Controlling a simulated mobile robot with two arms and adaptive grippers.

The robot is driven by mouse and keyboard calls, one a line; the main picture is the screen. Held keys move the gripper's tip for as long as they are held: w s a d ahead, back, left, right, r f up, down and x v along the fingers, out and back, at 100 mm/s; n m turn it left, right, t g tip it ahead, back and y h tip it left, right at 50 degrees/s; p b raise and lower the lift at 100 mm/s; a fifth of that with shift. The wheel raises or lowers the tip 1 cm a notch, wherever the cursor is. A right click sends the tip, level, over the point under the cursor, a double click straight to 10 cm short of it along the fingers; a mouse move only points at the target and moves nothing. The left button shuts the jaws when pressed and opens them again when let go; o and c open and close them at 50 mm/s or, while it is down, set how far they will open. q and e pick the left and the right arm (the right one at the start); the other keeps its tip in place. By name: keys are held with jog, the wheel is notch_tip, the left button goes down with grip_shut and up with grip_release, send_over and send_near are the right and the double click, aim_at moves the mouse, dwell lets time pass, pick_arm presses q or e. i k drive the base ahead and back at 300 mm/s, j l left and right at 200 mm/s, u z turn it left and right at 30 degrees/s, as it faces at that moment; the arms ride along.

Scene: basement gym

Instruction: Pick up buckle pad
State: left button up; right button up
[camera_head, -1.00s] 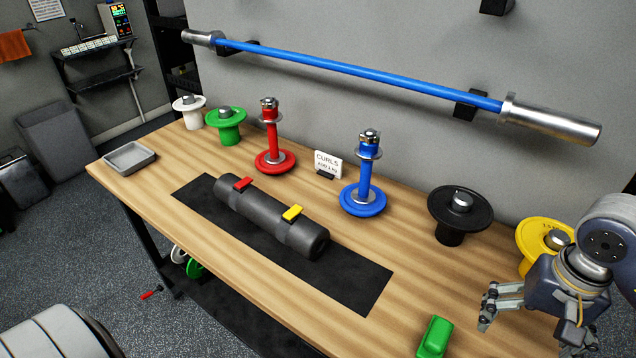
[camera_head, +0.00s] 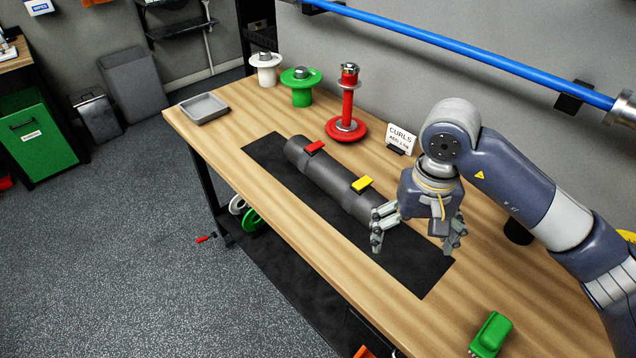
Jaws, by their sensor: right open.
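The buckle pad (camera_head: 328,175), a dark grey foam roll with a red buckle (camera_head: 315,147) and a yellow buckle (camera_head: 362,184), lies lengthwise on a black mat (camera_head: 423,283) on the wooden bench. My right gripper (camera_head: 413,243) is open and points down near the pad's right end, which it partly hides. It appears to be above the mat; I cannot tell whether its fingers straddle the pad. No contact is visible. My left gripper is not in view.
A red dumbbell handle (camera_head: 347,105), a green plate (camera_head: 301,88), a white plate (camera_head: 264,70) and a CURLS sign (camera_head: 400,138) stand behind the pad. A grey tray (camera_head: 203,107) sits at the left, a green brush-like item (camera_head: 491,334) at front right.

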aim_at(335, 179)
jog(key=i+j+z, duration=0.2)
jog(key=j, duration=0.2)
jog(key=i+j+z, duration=0.15)
jog(key=j, duration=0.25)
jog(key=i+j+z, duration=0.2)
jog(key=j, duration=0.25)
jog(key=i+j+z, duration=0.15)
jog(key=j, duration=0.3)
jog(key=j+z, duration=0.2)
jog(key=j, duration=0.25)
